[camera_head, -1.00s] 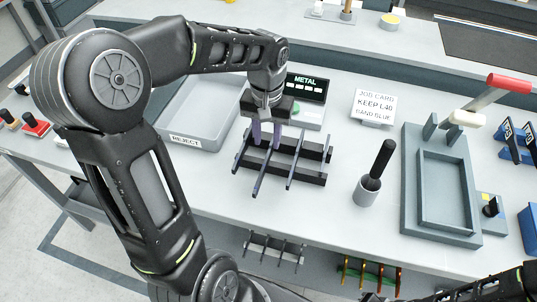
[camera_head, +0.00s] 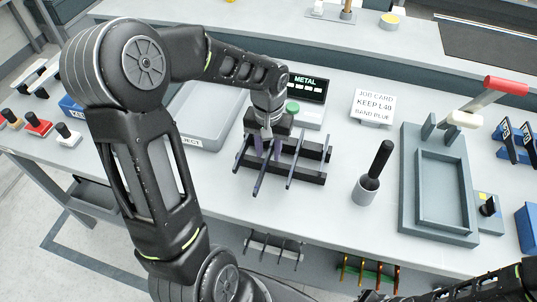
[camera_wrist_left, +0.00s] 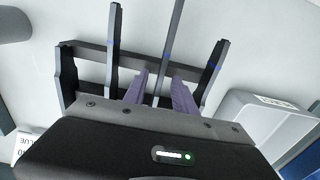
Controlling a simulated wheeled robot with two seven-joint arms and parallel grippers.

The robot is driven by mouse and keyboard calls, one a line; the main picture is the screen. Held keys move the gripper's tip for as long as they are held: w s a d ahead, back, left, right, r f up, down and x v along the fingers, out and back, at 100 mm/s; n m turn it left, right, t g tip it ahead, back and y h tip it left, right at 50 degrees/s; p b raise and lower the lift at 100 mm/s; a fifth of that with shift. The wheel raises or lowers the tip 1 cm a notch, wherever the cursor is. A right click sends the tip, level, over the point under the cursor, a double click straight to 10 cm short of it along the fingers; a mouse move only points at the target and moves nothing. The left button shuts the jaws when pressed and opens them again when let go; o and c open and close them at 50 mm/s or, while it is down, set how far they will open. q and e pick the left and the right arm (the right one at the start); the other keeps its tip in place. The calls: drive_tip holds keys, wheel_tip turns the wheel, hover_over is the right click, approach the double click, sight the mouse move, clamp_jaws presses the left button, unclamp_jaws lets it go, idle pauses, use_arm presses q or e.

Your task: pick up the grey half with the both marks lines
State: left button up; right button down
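A dark rack (camera_head: 312,176) on the bench holds several thin grey bars, which run across it; one near bar (camera_head: 258,184) and one further right (camera_head: 294,168) show clearly. My left gripper (camera_head: 268,148) is down at the rack's left part. Its purple fingers (camera_wrist_left: 161,84) are apart, with a middle bar (camera_wrist_left: 165,50) between them and gaps visible beside it. The marks on the middle bar are partly hard to read. My right gripper is out of view.
A grey reject tray (camera_head: 205,128) lies behind my left arm. A metal display box (camera_head: 308,88) and a job card (camera_head: 374,105) stand behind the rack. A cup with a black-handled tool (camera_head: 367,190) and a grey press fixture (camera_head: 408,185) stand to the right.

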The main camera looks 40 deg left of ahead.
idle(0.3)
use_arm(q)
clamp_jaws()
idle(1.3)
